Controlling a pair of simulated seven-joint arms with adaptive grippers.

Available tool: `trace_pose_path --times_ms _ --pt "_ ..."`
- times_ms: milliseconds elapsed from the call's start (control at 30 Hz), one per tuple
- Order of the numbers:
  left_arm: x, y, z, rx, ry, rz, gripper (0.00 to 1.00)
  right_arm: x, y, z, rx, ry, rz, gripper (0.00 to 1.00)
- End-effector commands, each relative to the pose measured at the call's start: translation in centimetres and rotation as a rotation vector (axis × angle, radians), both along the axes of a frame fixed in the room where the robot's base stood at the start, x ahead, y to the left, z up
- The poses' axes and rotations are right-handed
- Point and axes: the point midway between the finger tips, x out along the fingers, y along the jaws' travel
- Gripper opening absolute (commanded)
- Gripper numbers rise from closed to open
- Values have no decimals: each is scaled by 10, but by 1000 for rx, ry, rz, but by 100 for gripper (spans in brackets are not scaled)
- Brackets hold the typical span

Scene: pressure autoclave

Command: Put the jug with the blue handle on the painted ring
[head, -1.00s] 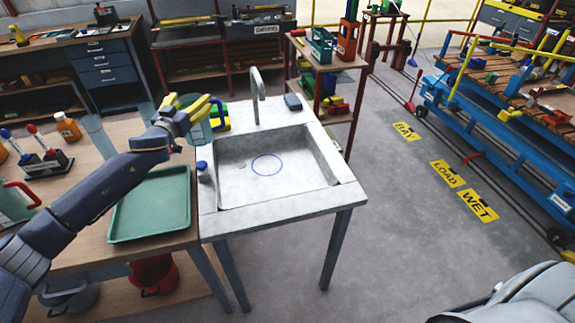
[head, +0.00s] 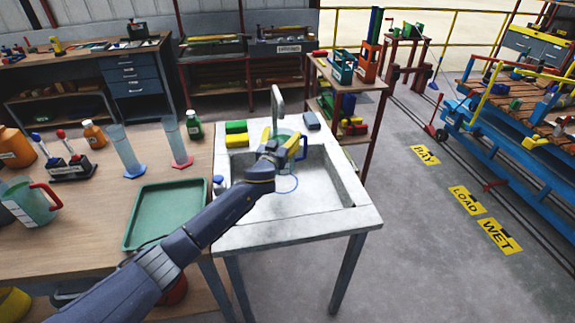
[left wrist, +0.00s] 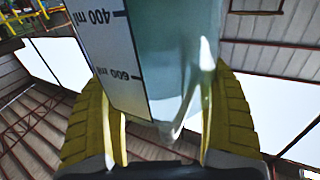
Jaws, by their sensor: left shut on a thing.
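My left gripper (head: 282,150) is shut on a translucent pale-green jug (head: 287,134) and holds it above the sink basin. A bit of blue shows at the jug's right side in the head view, by the fingers. In the left wrist view the jug's scale panel (left wrist: 112,50) reads 400 and 600 ml, between the yellow fingers (left wrist: 160,118). The painted ring (head: 293,187) is a thin blue circle on the basin floor, partly hidden by my left gripper and wrist. My right gripper is not in view.
The sink (head: 228,236) has a tall tap (head: 277,105) at the back. Yellow and green sponges (head: 238,140) and a dark block (head: 312,121) lie on its back rim. A red-handled jug (head: 30,203), cylinders (head: 124,150) and a green tray (head: 140,244) stand on the bench at left.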

Motion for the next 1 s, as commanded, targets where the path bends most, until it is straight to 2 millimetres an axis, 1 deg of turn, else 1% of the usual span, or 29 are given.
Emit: trace_pose_path --times_ms 33,100,200,433,600,700,833,1000 --pt "0 0 -8 1 1 1 30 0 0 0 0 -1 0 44" --pt "0 0 -17 1 1 1 30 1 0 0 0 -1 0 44" --pt "0 0 -27 0 1 -1 30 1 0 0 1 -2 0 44" --pt "0 0 -38 -1 0 0 30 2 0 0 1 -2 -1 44" --pt "0 0 -58 1 1 0 30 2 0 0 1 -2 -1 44" --pt "0 0 -66 1 0 0 30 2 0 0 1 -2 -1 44" --pt "0 0 -73 0 -1 -2 30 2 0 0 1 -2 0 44" --pt "0 0 -74 -2 0 -2 30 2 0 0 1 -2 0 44"
